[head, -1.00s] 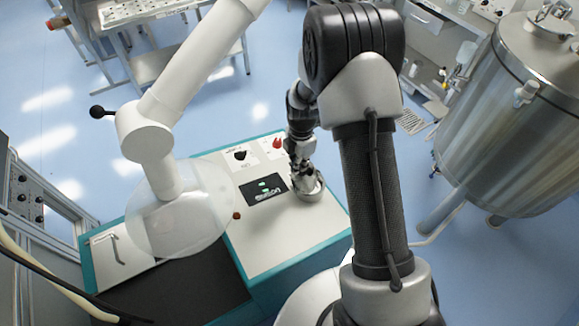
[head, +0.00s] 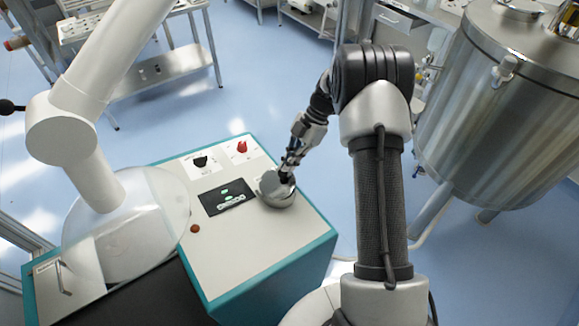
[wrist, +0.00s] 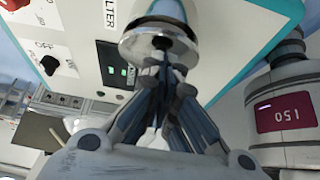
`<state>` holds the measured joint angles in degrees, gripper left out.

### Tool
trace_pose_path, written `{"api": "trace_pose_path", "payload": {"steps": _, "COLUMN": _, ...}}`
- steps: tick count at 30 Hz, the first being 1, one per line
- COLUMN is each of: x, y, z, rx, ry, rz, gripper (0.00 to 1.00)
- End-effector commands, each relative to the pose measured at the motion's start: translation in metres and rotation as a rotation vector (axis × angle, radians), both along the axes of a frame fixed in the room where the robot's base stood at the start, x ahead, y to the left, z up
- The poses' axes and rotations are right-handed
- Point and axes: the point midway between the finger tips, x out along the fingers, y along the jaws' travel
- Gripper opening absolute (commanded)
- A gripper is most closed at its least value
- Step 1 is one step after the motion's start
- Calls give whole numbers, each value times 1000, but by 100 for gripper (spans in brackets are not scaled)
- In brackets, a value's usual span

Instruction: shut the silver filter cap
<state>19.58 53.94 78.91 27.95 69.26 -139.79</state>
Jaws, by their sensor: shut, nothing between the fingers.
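The silver filter cap (head: 279,196) is a round shiny fitting on the white top of the teal-edged machine, right of the small black display. Its rounded lid looks tilted rather than flat, but I cannot tell how far it stands open. In the wrist view the cap (wrist: 158,42) shows as a silver round with a dark middle, just beyond my fingertips. My gripper (head: 287,175) is shut and empty, with its tips at the cap's upper side. The tips seem to touch the cap. The fingers (wrist: 165,75) hide part of it in the wrist view.
The black display (head: 228,197), a black knob (head: 200,161) and a red knob (head: 242,147) lie left of and behind the cap. A white arm with a clear round shield (head: 135,215) stands at left. A large steel tank (head: 495,110) stands at right.

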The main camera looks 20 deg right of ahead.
Motion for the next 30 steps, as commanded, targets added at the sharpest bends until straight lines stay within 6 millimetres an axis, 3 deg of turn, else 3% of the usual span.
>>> {"api": "trace_pose_path", "payload": {"steps": 13, "x": 2, "y": -8, "z": -12, "rx": -2, "ry": -1, "rz": 0, "gripper": 0}}
{"api": "trace_pose_path", "payload": {"steps": 26, "x": 2, "y": -7, "z": -12, "rx": -3, "ry": -1, "rz": 0, "gripper": 0}}
{"api": "trace_pose_path", "payload": {"steps": 30, "x": 5, "y": -1, "z": -1, "rx": -2, "ry": -3, "rz": 1, "gripper": 0}}
